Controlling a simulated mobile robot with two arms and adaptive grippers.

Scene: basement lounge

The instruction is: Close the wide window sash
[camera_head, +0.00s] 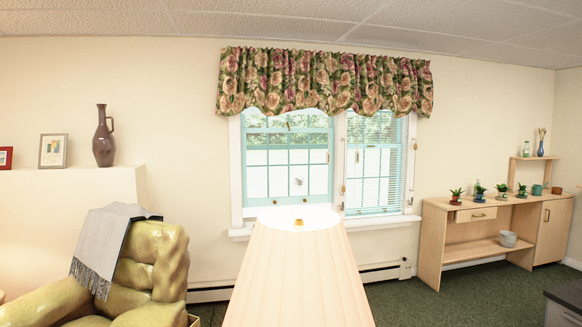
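A white-framed window (237,180) is set in the far wall, beneath a floral valance. Its wide left part holds a teal sash (290,147) with a grid of panes. The narrow right part (373,175) has teal panes and slatted blinds. I cannot tell how far the wide sash stands open. A small dark fitting shows near the middle of the wide part. A lampshade hides part of the sill and the lower edge of the window. Neither of my grippers is in view.
A large pleated lampshade (298,275) stands in the foreground, in front of the window. A yellow-green sculptural seat (150,270) with a grey throw is at left. A wooden sideboard (430,245) with several small plants stands right. Green carpet (460,297) is clear between lamp and sideboard.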

